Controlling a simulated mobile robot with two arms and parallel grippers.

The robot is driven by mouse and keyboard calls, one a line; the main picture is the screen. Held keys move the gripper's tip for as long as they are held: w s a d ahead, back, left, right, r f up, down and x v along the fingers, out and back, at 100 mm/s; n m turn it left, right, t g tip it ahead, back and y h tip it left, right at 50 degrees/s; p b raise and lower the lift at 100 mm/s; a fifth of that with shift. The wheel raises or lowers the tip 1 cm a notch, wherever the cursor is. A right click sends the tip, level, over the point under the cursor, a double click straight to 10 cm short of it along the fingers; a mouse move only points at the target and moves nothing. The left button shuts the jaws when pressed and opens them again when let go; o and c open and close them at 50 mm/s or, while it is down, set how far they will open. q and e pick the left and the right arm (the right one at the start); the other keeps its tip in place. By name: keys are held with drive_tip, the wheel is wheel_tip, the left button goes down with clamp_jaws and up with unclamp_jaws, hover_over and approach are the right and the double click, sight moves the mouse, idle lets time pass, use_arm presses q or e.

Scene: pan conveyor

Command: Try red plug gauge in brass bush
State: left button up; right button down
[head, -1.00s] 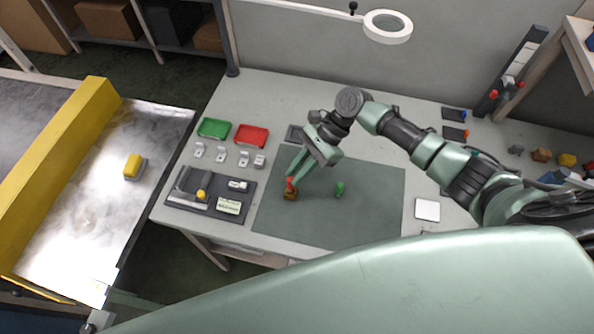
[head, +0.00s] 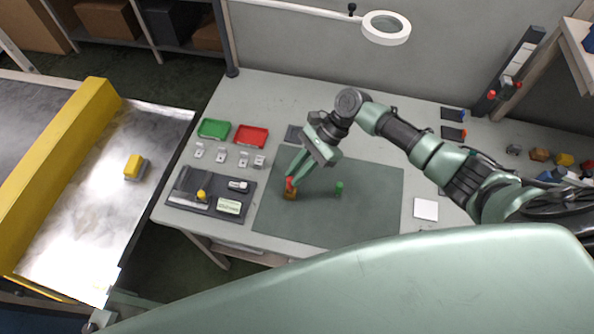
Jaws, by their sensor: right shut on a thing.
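The red plug gauge (head: 290,183) is between the fingertips of my right gripper (head: 292,178), which is shut on it. The brass bush (head: 290,194) stands on the dark green mat (head: 340,225), near its left side, directly below the red gauge. The gauge's lower end meets the top of the bush in the picture; how far it sits inside I cannot tell. A green plug gauge (head: 339,187) stands upright on the mat to the right of the bush. My left gripper is not in view.
A green tray (head: 213,136) and a red tray (head: 251,144) lie behind several small metal blocks (head: 221,156). A dark fixture board (head: 181,204) lies left of the mat. A conveyor with a yellow-topped part (head: 134,167) is further left. The mat's right half is clear.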

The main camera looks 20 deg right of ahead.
drive_tip(key=shift+p, duration=0.5)
drive_tip(key=shift+f+b, duration=0.7)
drive_tip(key=shift+f, duration=0.6)
idle(1.2)
drive_tip(key=shift+r, duration=0.15)
idle(0.8)
drive_tip(key=shift+r+p, duration=1.5)
drive_tip(key=shift+p, duration=0.35)
wheel_tip(320, 180, up, 3)
drive_tip(key=shift+f+p, duration=0.1)
drive_tip(key=shift+p, duration=0.45)
